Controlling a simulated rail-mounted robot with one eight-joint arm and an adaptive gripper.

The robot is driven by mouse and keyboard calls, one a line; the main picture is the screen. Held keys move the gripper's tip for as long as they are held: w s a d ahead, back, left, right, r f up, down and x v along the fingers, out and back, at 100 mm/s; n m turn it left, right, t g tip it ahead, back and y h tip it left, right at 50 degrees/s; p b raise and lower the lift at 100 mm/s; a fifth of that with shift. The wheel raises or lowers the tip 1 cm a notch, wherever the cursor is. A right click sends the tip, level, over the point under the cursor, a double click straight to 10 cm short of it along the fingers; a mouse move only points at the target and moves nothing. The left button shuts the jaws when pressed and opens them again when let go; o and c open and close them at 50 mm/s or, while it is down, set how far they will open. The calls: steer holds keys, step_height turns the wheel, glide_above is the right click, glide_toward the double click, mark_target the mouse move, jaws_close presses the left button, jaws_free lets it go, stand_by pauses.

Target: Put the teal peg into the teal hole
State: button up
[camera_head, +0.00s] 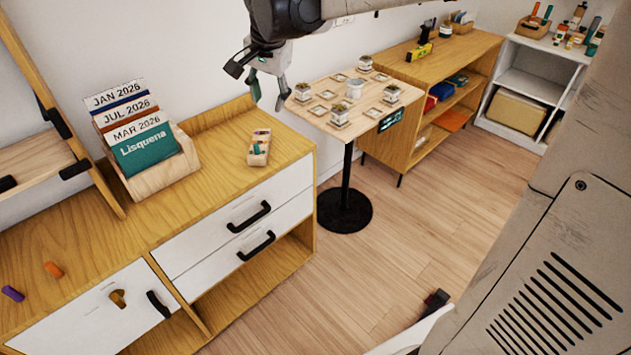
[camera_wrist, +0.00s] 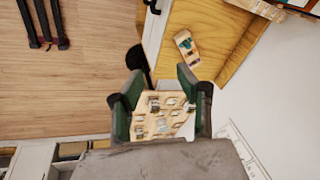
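A small light wooden block (camera_head: 259,158) stands on top of the wooden dresser, near its far end. It has a small teal piece (camera_head: 256,149) and an orange-brown mark on it. I cannot tell whether the teal piece is a peg or a hole's rim. The block also shows in the wrist view (camera_wrist: 185,38), with teal on it. My gripper (camera_head: 269,100) is open and empty, in the air above and to the right of the block.
An orange peg (camera_head: 54,269) and a purple peg (camera_head: 12,293) lie on the dresser (camera_head: 215,165). A small table (camera_head: 316,107) with pots and a wooden shelf (camera_head: 440,65) stand beyond. Clear dresser top surrounds the block.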

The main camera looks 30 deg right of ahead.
steer(key=s+f+n+t, duration=0.2)
steer(key=s+n, duration=0.3)
steer(key=s, duration=0.7)
steer(key=s+f+n+t, duration=0.1)
steer(key=s+f+n, duration=0.2)
steer(key=s, duration=1)
steer(key=shift+f+n+t, duration=0.25)
steer(key=shift+n+t, duration=0.15)
steer(key=shift+n, duration=0.5)
